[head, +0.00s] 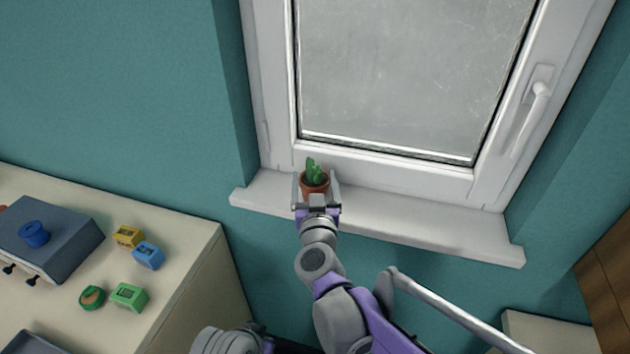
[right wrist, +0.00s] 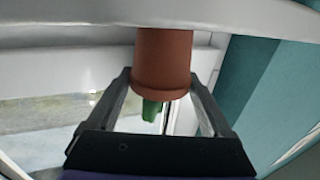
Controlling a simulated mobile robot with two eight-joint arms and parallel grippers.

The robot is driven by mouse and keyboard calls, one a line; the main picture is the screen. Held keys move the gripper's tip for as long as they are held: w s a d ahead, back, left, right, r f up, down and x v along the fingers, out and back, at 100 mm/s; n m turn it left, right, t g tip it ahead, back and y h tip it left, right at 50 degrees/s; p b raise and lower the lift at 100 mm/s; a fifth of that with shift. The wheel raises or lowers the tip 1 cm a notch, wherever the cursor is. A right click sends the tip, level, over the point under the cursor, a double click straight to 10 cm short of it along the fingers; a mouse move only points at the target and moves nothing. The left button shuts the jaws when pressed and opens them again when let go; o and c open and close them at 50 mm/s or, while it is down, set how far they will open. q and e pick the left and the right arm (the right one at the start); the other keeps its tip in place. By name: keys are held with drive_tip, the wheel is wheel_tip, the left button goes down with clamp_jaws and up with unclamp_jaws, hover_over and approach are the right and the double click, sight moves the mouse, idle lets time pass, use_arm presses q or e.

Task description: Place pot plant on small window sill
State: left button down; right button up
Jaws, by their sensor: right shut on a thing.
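The pot plant, a small green cactus in a terracotta pot (head: 314,184), is at the left part of the white window sill (head: 430,222). My right gripper (head: 316,188) is shut on the pot, one finger on each side. In the right wrist view, which is upside down, the pot (right wrist: 163,62) sits between the fingers of the gripper (right wrist: 163,95), with its base against or very close to the sill (right wrist: 80,18). I cannot tell whether the base bears on the sill. My left gripper is not in view.
The closed window (head: 400,75) with a white handle (head: 533,110) stands behind the sill. The sill is bare right of the pot. A cream table (head: 190,250) at left holds a blue-grey box (head: 60,255) and several small coloured items. A wooden surface (head: 610,270) is at far right.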

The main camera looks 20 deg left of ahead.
drive_tip(key=o, duration=1.3)
drive_tip(key=shift+f, duration=0.1)
drive_tip(key=shift+s+r, duration=0.2)
drive_tip(key=b+v, duration=0.1)
drive_tip(key=v, duration=1)
drive_tip(key=shift+s+d, duration=0.2)
drive_tip(key=shift+s, duration=0.1)
